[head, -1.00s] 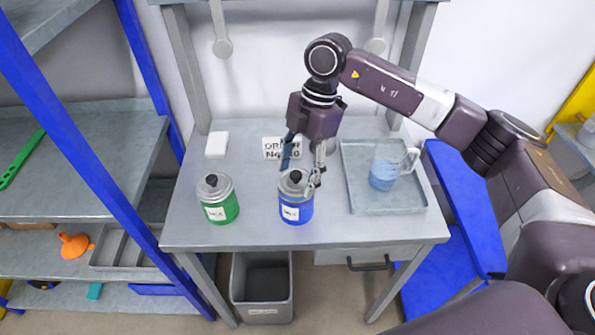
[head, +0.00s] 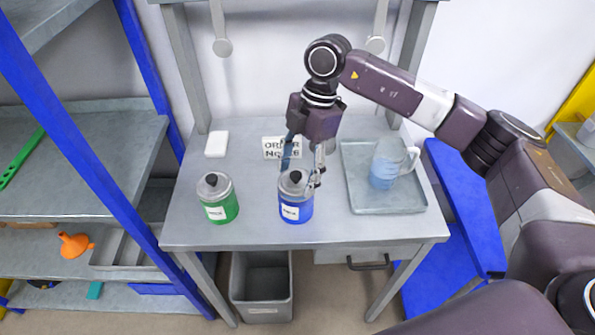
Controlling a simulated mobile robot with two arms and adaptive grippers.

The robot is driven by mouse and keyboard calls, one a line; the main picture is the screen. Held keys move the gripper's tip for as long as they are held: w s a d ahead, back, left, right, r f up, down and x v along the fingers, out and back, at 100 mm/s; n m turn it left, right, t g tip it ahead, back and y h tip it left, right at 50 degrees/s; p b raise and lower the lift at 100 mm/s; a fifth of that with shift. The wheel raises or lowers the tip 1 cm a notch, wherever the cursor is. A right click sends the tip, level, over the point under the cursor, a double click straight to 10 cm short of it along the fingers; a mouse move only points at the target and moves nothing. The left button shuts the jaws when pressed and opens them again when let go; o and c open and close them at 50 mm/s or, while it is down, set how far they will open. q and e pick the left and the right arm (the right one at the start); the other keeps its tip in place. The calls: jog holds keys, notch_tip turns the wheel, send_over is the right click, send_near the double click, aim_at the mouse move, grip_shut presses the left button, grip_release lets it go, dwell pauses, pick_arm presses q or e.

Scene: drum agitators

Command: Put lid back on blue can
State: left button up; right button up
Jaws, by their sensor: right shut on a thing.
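The blue can (head: 297,211) with a white label stands upright near the front middle of the table. Its grey lid (head: 291,188) with a black knob (head: 295,176) is at the can's mouth; I cannot tell whether it is fully seated. My right gripper (head: 300,178) reaches down from above, its fingers on either side of the lid's knob, shut on the lid. The fingers partly hide the lid's right side. My left gripper is not in view.
A green can (head: 221,208) with its lid on stands to the left. A grey tray (head: 405,204) on the right holds a jug (head: 384,172) of blue liquid. A sign (head: 272,148) and a white block (head: 217,144) are behind. A bin (head: 262,312) stands below.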

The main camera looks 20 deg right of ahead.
jog(key=o, duration=1.6)
jog(key=shift+c, duration=0.2)
jog(key=shift+r, duration=0.15)
jog(key=shift+r+p, duration=2.5)
jog(key=shift+r, duration=0.9)
grip_shut()
